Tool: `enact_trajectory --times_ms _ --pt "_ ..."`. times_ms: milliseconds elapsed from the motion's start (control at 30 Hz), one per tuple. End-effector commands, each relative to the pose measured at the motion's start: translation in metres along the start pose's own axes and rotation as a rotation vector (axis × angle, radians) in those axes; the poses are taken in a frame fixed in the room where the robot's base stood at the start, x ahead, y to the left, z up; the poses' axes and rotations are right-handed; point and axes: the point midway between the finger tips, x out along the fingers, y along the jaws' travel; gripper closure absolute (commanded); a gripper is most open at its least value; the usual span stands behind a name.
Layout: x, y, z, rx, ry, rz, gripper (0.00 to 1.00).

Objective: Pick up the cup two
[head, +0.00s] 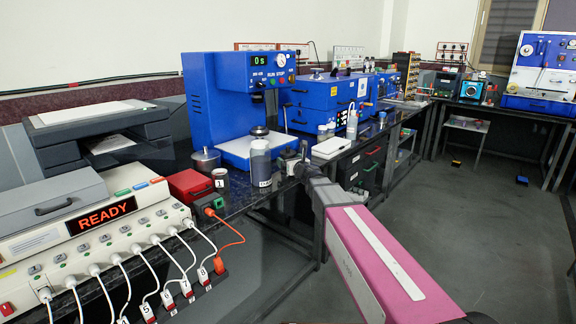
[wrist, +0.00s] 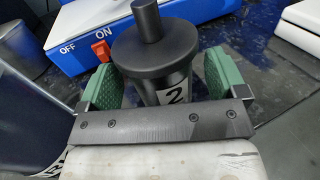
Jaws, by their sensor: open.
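Cup two (wrist: 172,88) is a dark cylinder with a white label reading "2". A wide black disc with a knob (wrist: 153,48) sits on top of it. In the wrist view my gripper (wrist: 160,80) is open, with one green pad on each side of the cup. The right pad looks very close to the cup; I cannot tell whether either pad touches it. In the head view my gripper (head: 291,167) is at the bench edge, right of the labelled bottle. Cup two cannot be made out clearly there.
A grey-blue bottle (head: 260,162) stands close on the left; it also shows in the wrist view (wrist: 30,110). A blue press (head: 238,95) with a red switch (wrist: 101,49) stands behind. Cup one (head: 220,180) is further left. A white box (head: 332,147) is to the right.

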Motion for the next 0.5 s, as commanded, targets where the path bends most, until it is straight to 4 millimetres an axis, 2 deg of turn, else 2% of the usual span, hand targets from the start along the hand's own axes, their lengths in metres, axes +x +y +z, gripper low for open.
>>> enact_trajectory --times_ms 33,100,300,333,500 --pt "0.0094 -0.0004 -0.0003 0.000 0.000 0.001 0.09" --pt "0.0135 -0.0002 -0.0001 0.000 0.000 0.001 0.09" --pt "0.0128 0.0002 0.0002 0.000 0.000 0.000 0.09" --pt "0.0128 0.0002 0.0002 -0.001 0.000 0.000 0.13" --pt "0.0128 0.0002 0.0002 -0.001 0.000 0.000 0.68"
